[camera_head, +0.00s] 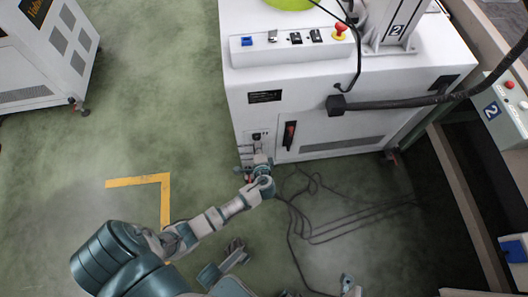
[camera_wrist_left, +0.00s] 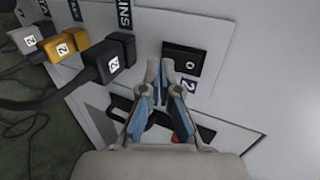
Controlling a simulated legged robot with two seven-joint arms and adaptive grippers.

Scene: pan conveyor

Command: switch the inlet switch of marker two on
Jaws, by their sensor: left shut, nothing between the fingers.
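The inlet switch of marker two is a black rocker in a black frame (camera_wrist_left: 183,61) on the white cabinet, with a "2" label just below it. The left gripper also shows in the head view (camera_head: 256,158), just below the panel. The switch's on/off position is not readable.
Black (camera_wrist_left: 108,60), yellow (camera_wrist_left: 65,45) and grey (camera_wrist_left: 27,40) plugs with cables sit left of the switch.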

